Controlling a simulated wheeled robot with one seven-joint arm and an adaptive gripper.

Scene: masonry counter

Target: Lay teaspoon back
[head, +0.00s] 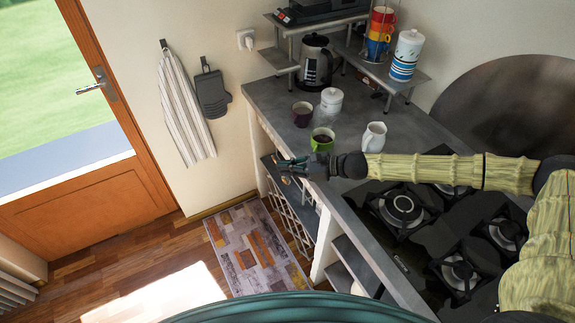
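I cannot make out a teaspoon for certain. My gripper (286,166) reaches in from the right, low over the counter's front edge. It is just in front of and left of a green cup (322,140) with dark liquid in it. The fingers are small and dark, so I cannot tell whether they are open or hold something. A white lidded pot (331,101), a dark mug (302,114) and a white jug (374,137) stand on the grey counter (268,97).
A gas hob (403,209) lies below my arm. A kettle (316,65) stands behind the cups, beside a raised shelf (405,75) with stacked coloured cups (380,30) and a striped canister (405,57). Open shelving is under the counter; a rug (250,247) lies on the floor.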

